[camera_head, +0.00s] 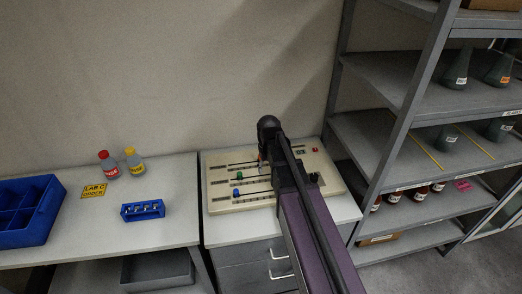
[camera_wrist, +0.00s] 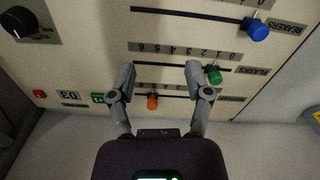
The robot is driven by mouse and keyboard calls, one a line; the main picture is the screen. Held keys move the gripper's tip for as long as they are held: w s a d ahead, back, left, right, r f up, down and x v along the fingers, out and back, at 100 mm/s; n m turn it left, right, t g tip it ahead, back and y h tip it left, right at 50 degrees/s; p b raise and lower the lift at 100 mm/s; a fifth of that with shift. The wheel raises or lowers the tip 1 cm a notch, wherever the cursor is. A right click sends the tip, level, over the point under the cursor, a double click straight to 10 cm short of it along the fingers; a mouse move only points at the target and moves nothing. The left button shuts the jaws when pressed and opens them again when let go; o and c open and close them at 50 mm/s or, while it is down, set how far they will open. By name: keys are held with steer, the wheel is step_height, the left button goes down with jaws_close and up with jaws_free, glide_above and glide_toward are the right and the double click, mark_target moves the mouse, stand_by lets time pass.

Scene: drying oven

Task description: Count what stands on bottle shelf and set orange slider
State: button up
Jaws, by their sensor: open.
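The orange slider (camera_wrist: 152,102) sits in its slot on the cream control panel, seen upside down in the wrist view. My gripper (camera_wrist: 159,72) is open above the panel; its fingers show on either side of the orange slider, with nothing held between them. The fingers cover parts of the orange slider's scale, so its setting cannot be read. In the head view my arm covers part of the panel (camera_head: 222,203). The bottle shelf (camera_head: 425,210) is on the grey rack at right, with several dark bottles (camera_head: 394,197); the rack post hides part of the row.
The panel also has a green slider (camera_wrist: 214,75), a blue slider (camera_wrist: 257,30), a black knob (camera_wrist: 17,21) and a red button (camera_wrist: 39,94). Flasks (camera_head: 458,67) stand on higher shelves. A blue crate (camera_head: 30,214), blue rack (camera_head: 142,209) and two capped bottles (camera_head: 109,165) occupy the left table.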

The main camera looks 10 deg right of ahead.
steer(key=w+r+n+p, duration=0.1)
steer(key=w+r+p, duration=0.1)
steer(key=w, duration=0.5)
steer(key=w+r+p, duration=0.2)
steer(key=w+r, duration=0.2)
steer(key=w, duration=0.4)
steer(key=shift+n+p, duration=0.3)
steer(key=shift+n, duration=0.1)
steer(key=shift+f, duration=0.25)
step_height(320, 180, down, 14)
steer(key=b, duration=1.3)
steer(key=shift+r+b, duration=0.25)
steer(key=shift+b, duration=0.15)
steer(key=shift+c, duration=0.2)
jaws_close()
